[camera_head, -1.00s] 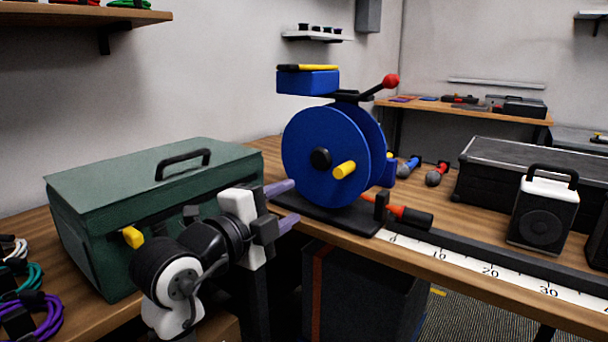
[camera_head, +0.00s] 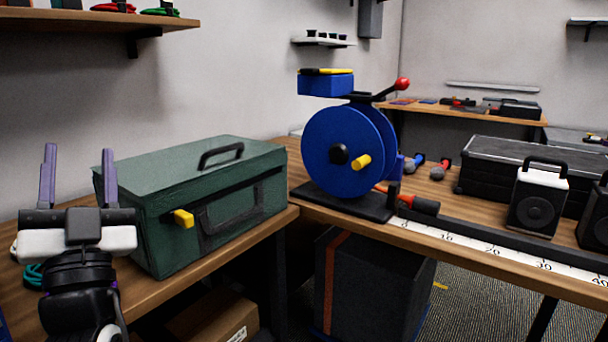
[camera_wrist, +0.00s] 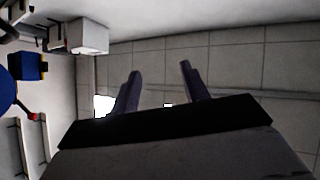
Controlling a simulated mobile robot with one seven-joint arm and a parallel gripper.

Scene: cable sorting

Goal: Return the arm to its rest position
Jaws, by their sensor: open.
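My gripper (camera_head: 78,178) is at the left of the head view, in front of the green case's left end. Its two purple-grey fingers point up and stand wide apart, with nothing between them. In the wrist view my gripper (camera_wrist: 158,90) is also open and empty, with the ceiling and upper wall beyond it. My wrist and arm below it hide part of the table's left end.
The green case (camera_head: 150,235) with a yellow latch stands right of my gripper. A blue cable reel (camera_head: 325,135) stands on the bench behind it. A shelf (camera_head: 90,22) hangs above at the upper left. Coiled cables (camera_head: 32,275) lie partly hidden behind my wrist.

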